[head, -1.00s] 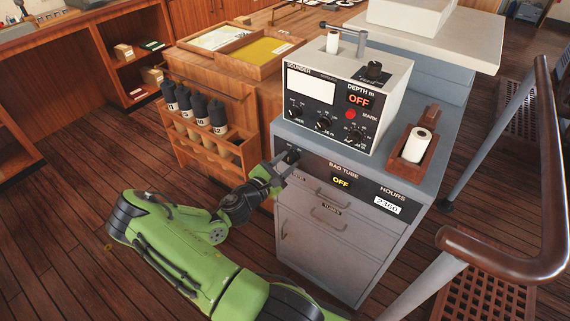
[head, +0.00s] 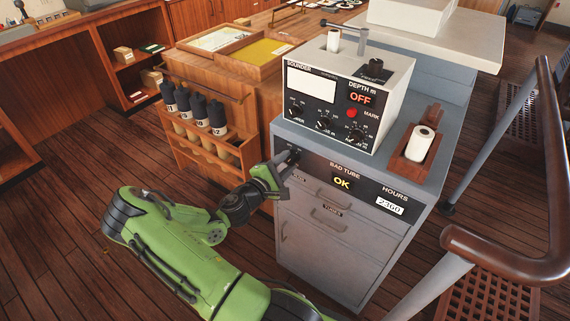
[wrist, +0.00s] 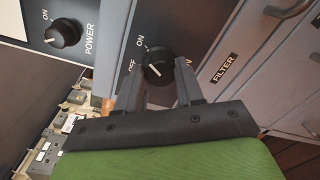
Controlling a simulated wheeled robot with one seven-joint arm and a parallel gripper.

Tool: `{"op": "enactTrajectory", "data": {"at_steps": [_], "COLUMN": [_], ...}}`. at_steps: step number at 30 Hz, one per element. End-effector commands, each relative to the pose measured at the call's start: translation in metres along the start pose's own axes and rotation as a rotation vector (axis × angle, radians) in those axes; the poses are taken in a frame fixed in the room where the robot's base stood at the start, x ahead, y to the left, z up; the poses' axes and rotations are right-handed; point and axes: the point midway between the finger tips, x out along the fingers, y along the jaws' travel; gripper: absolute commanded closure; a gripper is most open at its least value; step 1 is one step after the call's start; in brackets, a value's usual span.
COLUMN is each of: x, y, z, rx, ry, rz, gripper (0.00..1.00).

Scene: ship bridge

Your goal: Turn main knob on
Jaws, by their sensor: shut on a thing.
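The main knob (wrist: 158,62) is a black round knob with a white pointer line, beside ON and OFF labels in the wrist view. In the head view the knob (head: 293,155) sits at the left end of the cabinet's dark panel, partly hidden by my gripper. My gripper (wrist: 164,82) is shut on the knob, one finger at each side. It reaches the panel from the left in the head view (head: 287,166). The BAD TUBE display (head: 342,182) on the same panel reads OK in yellow.
The sounder box (head: 345,95) stands on the cabinet above, its DEPTH display red and reading OFF. Its POWER knob (wrist: 62,33) is close by in the wrist view. A wooden bottle rack (head: 205,140) is at left; a brown handrail (head: 505,245) is at right.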

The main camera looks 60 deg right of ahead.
Motion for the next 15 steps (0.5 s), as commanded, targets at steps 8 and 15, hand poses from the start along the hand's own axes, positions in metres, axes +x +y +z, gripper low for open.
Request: {"op": "enactTrajectory", "data": {"at_steps": [8, 15], "x": [0.0, 0.0], "y": [-0.0004, -0.0002], "z": [0.0003, 0.0002], "rx": [0.003, 0.002], "ry": [-0.001, 0.0], "rz": [-0.002, -0.001], "gripper": [0.94, 0.38]}}
